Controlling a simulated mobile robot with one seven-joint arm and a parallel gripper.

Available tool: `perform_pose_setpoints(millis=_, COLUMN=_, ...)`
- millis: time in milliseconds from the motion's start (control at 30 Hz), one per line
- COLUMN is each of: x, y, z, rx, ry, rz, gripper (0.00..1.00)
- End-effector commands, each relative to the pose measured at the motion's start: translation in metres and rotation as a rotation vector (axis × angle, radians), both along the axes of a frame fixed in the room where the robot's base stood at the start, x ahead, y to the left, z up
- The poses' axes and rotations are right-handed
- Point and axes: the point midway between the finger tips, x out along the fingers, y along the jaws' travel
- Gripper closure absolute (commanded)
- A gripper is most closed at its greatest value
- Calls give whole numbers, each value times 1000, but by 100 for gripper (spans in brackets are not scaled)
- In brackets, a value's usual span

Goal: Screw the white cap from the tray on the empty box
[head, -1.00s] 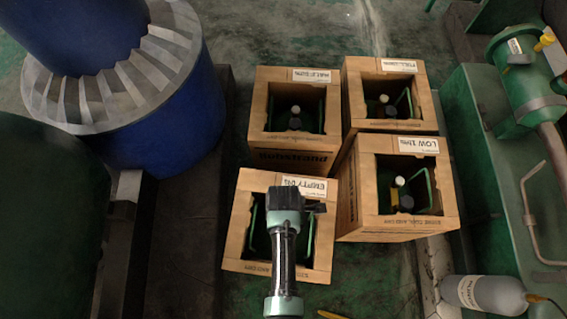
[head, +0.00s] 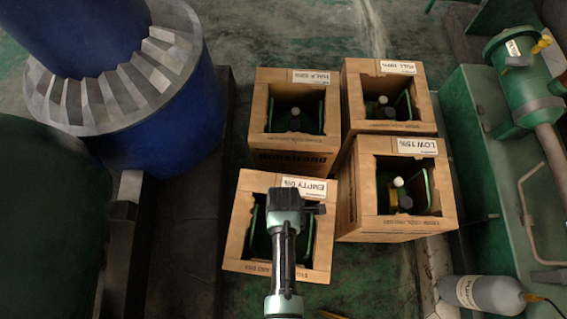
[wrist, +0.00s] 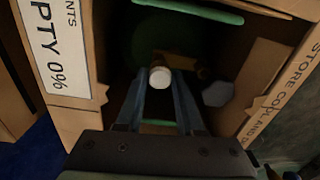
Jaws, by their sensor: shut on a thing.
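In the wrist view my gripper (wrist: 160,86) reaches down into the box (wrist: 285,60). Its fingers are shut on the white cap (wrist: 160,76), which sits at the fingertips. A grey faceted fitting (wrist: 218,94) shows just right of the fingers. I cannot tell whether the cap touches the tank neck below. The tray is not in view.
Three more crates, half (head: 262,110), full (head: 355,95) and low (head: 368,190), stand behind and to the right, each with a white-capped tank. A grey cylinder (head: 482,294) lies at the lower right. Blue machinery (head: 165,140) stands at the left.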

Motion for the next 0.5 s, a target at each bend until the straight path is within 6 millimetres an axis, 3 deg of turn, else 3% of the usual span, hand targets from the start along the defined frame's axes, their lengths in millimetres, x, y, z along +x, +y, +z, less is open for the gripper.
perform_pose_setpoints(millis=500, x=0, y=0, z=-5, rx=0, ry=-1, rz=0, gripper=100)
